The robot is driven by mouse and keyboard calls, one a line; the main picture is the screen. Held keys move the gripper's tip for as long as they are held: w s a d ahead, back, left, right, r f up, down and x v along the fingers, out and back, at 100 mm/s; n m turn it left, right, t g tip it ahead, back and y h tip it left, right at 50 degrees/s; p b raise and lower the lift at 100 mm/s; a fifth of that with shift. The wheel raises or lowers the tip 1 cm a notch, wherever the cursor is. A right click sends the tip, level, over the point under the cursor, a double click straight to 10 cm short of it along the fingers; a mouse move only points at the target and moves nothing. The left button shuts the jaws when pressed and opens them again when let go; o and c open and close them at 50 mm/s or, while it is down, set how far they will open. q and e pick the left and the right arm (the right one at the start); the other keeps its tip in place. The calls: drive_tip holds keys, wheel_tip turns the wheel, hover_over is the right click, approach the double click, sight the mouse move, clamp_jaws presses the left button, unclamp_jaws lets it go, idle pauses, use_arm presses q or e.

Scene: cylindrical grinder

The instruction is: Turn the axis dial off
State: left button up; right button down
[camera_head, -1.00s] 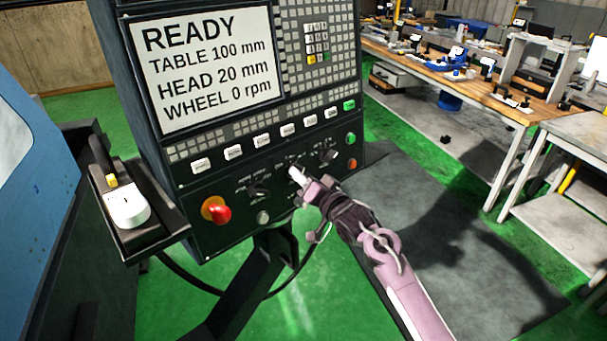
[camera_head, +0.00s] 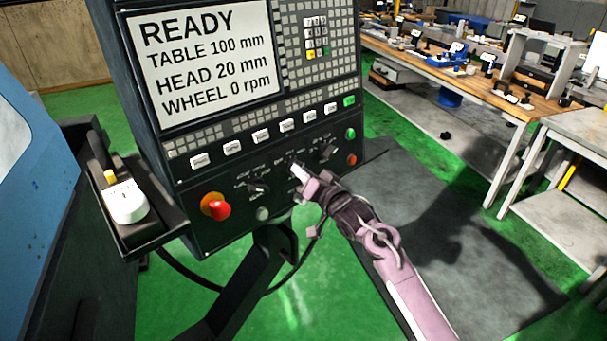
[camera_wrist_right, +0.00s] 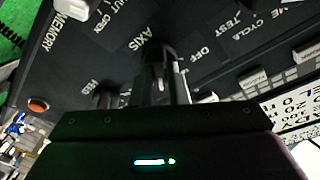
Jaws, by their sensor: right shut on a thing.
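The axis dial (camera_wrist_right: 158,48) is a dark knob on the black control panel, under the word AXIS in the right wrist view. The word OFF is printed to its right there. My right gripper (camera_wrist_right: 160,78) is shut on the dial, with one finger on either side of it. In the head view my right gripper (camera_head: 298,174) reaches the lower panel from the right and covers most of the dial. The exact direction of the dial's pointer is hidden by the fingers. My left gripper is not in view.
Neighbouring dials sit left (camera_head: 257,188) and right (camera_head: 326,151) of the gripper. A red emergency knob (camera_head: 219,209) sticks out at lower left. The screen (camera_head: 205,65) reads READY. A workbench (camera_head: 480,85) stands at the right. Green floor lies below the panel.

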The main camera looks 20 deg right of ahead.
drive_tip(key=n+y+b, duration=0.1)
drive_tip(key=n+b, duration=0.1)
drive_tip(key=n, duration=0.1)
drive_tip(key=shift+f, duration=0.2)
drive_tip(key=n+b, duration=0.1)
drive_tip(key=n, duration=0.2)
drive_tip(key=n+y+b, duration=0.1)
drive_tip(key=n, duration=0.2)
drive_tip(key=shift+d+y+b, duration=0.15)
drive_tip(key=shift+y+b, duration=0.15)
drive_tip(key=shift+b, duration=0.05)
drive_tip(key=n+g+y+b, duration=0.1)
drive_tip(key=n+b, duration=0.1)
drive_tip(key=n, duration=0.3)
drive_tip(key=shift+w+b, duration=0.1)
drive_tip(key=shift+b, duration=0.3)
drive_tip(key=shift+r+n+g+y+b, duration=0.1)
drive_tip(key=shift+n+g+y+b, duration=0.3)
drive_tip(key=shift+n, duration=0.6)
drive_tip(key=shift+r+n+g+y+b, duration=0.15)
drive_tip(key=shift+n+b, duration=0.35)
drive_tip(key=shift+n, duration=0.8)
drive_tip(key=c, duration=1.4)
unclamp_jaws()
drive_tip(key=shift+f, duration=0.1)
